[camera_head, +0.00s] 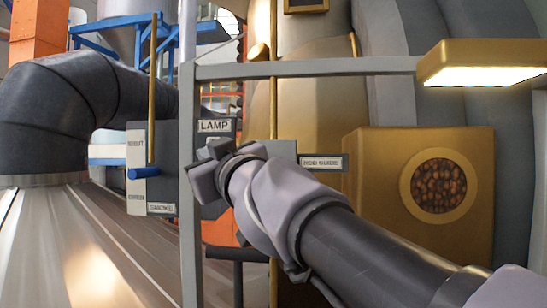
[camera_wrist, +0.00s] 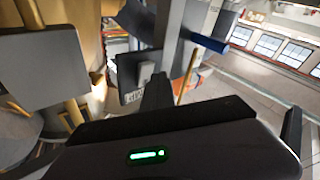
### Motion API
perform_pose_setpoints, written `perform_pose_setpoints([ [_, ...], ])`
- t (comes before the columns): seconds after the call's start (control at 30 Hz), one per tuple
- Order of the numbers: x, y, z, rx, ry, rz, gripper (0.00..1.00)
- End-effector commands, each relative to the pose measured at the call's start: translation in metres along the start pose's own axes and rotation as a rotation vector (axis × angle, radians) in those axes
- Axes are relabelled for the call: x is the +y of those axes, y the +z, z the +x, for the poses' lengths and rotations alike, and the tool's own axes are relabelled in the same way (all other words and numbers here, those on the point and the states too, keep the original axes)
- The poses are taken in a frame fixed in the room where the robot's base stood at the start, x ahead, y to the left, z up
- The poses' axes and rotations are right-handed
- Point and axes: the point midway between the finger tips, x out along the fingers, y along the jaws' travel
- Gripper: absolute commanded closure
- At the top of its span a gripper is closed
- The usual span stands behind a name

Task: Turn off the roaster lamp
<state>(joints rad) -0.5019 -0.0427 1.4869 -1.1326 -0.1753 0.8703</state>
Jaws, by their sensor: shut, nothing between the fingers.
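The lamp (camera_head: 483,66) is lit, a brass fixture with a bright white underside at the upper right of the head view. A small plate reading LAMP (camera_head: 214,126) sits on a dark panel left of centre. My gripper (camera_head: 203,172) is shut and empty just below that plate, and it covers most of whatever is under the label. In the wrist view my shut fingers (camera_wrist: 157,92) point at a grey panel (camera_wrist: 130,74). I cannot tell whether they touch it. The lamp's switch is not clear in either view.
A blue handle (camera_head: 145,172) sticks out of a labelled grey box left of my gripper; it also shows in the wrist view (camera_wrist: 210,42). A grey upright post (camera_head: 188,240) stands close by. A ROD GUIDE plate (camera_head: 321,161) and a brass housing with a bean window (camera_head: 439,186) are to the right.

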Motion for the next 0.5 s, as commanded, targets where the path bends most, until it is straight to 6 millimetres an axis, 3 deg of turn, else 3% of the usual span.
perform_pose_setpoints([
  [0.5,0.0037,0.0034,0.0048,0.000,0.000,0.001,1.00],
])
